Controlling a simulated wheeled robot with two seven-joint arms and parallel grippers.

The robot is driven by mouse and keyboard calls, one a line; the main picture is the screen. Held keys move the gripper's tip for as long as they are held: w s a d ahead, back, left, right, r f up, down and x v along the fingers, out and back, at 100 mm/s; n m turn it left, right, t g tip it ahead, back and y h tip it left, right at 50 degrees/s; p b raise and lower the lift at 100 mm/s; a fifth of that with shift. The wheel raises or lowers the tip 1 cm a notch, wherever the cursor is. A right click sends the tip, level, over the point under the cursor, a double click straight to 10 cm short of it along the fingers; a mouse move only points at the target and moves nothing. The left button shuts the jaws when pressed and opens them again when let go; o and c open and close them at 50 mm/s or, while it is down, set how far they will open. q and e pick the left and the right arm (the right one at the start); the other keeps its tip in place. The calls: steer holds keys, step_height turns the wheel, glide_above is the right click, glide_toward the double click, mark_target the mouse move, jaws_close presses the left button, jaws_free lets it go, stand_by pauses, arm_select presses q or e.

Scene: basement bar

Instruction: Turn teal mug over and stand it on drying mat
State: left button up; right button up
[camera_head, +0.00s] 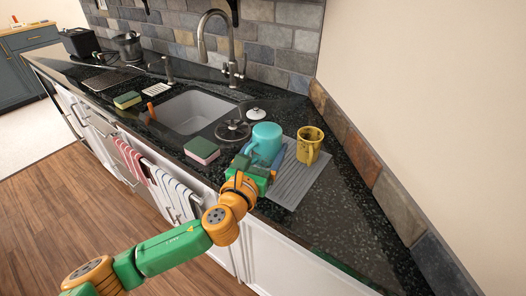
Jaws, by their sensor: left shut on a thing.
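The teal mug (267,137) is at the left back edge of the grey ribbed drying mat (297,182). A plain teal face shows on top, so its closed base seems to point up. My left gripper (258,164) is shut on the mug from the front, near its handle side. The fingers and the mug's lower part hide each other, so I cannot tell whether the mug touches the mat. My right gripper is not in view.
A worn yellow mug (309,147) stands at the mat's back right. A pot lid (233,130), a white-topped lid (256,114) and a green-and-pink sponge (202,150) lie left of the teal mug, near the sink (193,111). The mat's front part is clear.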

arm_select(q)
steer(key=f+b, duration=0.1)
steer(key=f, duration=0.1)
steer(key=w+f+b, duration=0.1)
steer(key=f+b, duration=0.2)
steer(key=shift+w+d+f, duration=0.35)
steer(key=shift+w, duration=0.05)
steer(key=shift+f+b, duration=0.5)
steer(key=shift+f, duration=0.25)
steer(key=shift+f, duration=0.35)
steer(key=o, duration=1.5)
steer(key=shift+s, duration=0.15)
steer(key=v, duration=0.6)
steer(key=shift+s, duration=0.15)
steer(key=shift+s+a+r, duration=0.1)
steer(key=shift+s+a, duration=0.1)
steer(key=shift+s, duration=0.1)
steer(key=s+a+r+p, duration=0.1)
steer(key=s+r+p, duration=0.3)
steer(key=r+p, duration=0.3)
steer(key=shift+s+a+p, duration=0.4)
steer(key=shift+p, duration=0.35)
